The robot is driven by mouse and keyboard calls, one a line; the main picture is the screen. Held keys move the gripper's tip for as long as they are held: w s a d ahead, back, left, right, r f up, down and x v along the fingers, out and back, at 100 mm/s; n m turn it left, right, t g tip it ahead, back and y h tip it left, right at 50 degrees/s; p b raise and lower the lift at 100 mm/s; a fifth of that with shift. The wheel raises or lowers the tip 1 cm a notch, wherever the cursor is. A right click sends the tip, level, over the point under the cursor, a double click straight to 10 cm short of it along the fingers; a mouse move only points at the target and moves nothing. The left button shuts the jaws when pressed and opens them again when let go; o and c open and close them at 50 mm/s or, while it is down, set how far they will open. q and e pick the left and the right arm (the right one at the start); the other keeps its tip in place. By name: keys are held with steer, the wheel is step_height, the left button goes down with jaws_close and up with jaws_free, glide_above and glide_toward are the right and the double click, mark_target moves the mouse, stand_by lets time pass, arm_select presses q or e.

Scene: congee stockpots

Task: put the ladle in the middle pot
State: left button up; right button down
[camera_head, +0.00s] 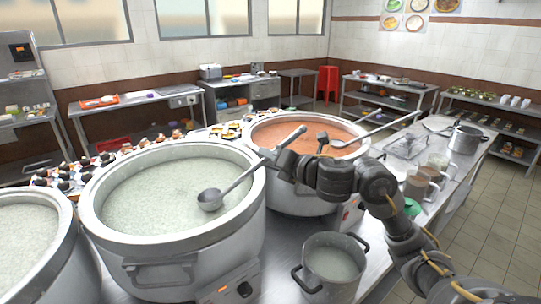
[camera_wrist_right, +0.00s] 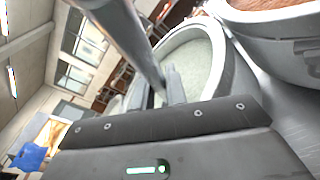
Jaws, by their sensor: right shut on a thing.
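The ladle (camera_head: 237,182) is grey metal with a long handle. My right gripper (camera_head: 273,156) is shut on its handle, above the right side of the middle pot's rim. The handle slants down to the left, and the bowl shows over the pale congee. I cannot tell whether the bowl touches the surface. The middle pot (camera_head: 242,236) is a large grey-white stockpot. In the right wrist view, the handle (camera_wrist_right: 128,38) crosses close to the lens between the fingers (camera_wrist_right: 158,88), with a pot of pale congee (camera_wrist_right: 197,62) beyond. My left gripper is not in view.
A pot of orange congee (camera_head: 262,190) stands to the right, partly behind my right arm, with other utensils in it. Another pale-congee pot (camera_head: 62,262) is at the left edge. A small saucepan (camera_head: 333,275) stands in front. Jugs (camera_head: 418,187) stand at the right.

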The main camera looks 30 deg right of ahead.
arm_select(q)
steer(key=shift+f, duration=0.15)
arm_select(e)
steer(key=shift+f, duration=0.1)
steer(key=c, duration=1.3)
jaws_free()
steer(key=shift+c, duration=0.2)
